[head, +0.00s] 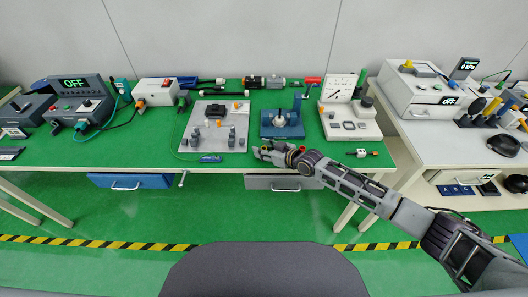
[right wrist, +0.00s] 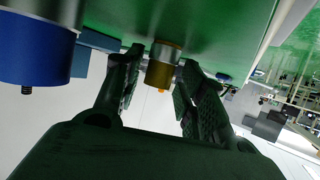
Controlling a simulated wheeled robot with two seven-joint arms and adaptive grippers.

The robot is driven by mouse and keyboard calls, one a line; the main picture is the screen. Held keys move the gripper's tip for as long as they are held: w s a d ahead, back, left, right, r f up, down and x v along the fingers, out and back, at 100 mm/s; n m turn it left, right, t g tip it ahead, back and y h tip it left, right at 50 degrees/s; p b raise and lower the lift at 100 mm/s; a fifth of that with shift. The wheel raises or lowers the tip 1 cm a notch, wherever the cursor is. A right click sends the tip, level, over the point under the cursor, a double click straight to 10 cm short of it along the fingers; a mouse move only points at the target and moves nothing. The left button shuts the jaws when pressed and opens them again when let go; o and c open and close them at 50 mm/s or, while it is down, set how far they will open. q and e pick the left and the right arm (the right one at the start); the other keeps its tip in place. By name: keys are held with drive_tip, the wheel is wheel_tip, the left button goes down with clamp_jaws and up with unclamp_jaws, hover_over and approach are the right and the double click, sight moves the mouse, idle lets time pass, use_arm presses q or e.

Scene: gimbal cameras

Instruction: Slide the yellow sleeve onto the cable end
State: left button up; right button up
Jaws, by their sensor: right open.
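My right gripper (head: 268,152) reaches in from the right and is at the front edge of the green table, just in front of the blue device. A thin green cable (head: 181,128) runs down the left of the grey plate to a small blue piece (head: 210,158) at the front edge; which end is the cable end is unclear.
The grey plate (head: 236,112) with metal posts lies left of the blue device (head: 269,131). A white meter unit (head: 366,129) stands to the right. A small connector (head: 361,153) lies near the front edge. In the right wrist view a blue cylinder (right wrist: 35,48) is close beside the fingers.

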idle(0.4)
drive_tip(key=c, duration=0.8)
drive_tip(key=shift+o, duration=0.2)
wheel_tip(320, 180, up, 10)
idle(0.3)
idle(0.4)
